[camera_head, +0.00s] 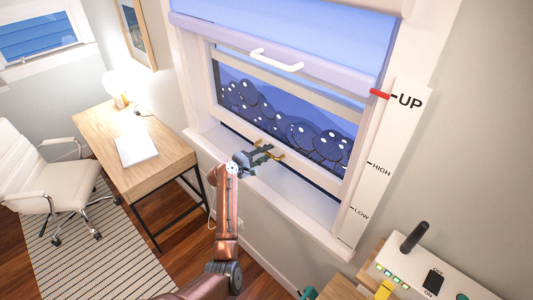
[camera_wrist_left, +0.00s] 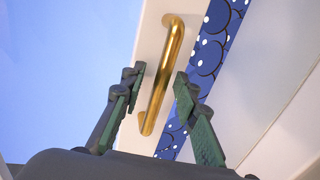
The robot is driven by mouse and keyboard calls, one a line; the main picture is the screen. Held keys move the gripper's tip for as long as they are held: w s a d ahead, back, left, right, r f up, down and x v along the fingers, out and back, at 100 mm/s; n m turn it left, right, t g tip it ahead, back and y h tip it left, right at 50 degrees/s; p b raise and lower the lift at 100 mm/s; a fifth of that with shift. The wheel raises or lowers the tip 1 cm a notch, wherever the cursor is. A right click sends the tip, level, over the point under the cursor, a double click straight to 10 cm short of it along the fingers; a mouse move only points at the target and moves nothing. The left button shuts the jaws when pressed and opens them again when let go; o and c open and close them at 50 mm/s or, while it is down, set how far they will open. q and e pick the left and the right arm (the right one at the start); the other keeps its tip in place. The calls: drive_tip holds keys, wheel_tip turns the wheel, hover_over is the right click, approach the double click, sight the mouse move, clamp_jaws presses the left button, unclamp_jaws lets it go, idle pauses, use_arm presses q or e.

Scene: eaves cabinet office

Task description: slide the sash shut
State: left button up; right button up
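The window sash (camera_head: 330,178) is a white frame with a view of dark, round trees behind it. A brass bar handle (camera_wrist_left: 163,75) is fixed on its white rail (camera_wrist_left: 150,35) in the left wrist view. A narrow patterned strip shows between that rail and a white surface on the right. My left gripper (camera_head: 277,151) is at the handle, low in the window. In the wrist view its two green fingers (camera_wrist_left: 158,92) are apart, one on each side of the handle, with visible room around the bar. My right gripper cannot be made out.
A lilac blind bar with a white handle (camera_head: 277,60) hangs across the upper window. A scale board (camera_head: 385,155) with a red marker (camera_head: 380,93) near UP stands right of it. A switch box (camera_head: 440,275) is at bottom right. A desk (camera_head: 135,140) and chair (camera_head: 40,170) stand left.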

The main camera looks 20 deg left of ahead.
use_arm(q)
drive_tip(key=shift+w, duration=0.1)
drive_tip(key=shift+c, duration=0.6)
drive_tip(key=shift+f, duration=0.1)
clamp_jaws()
drive_tip(key=shift+f, duration=0.1)
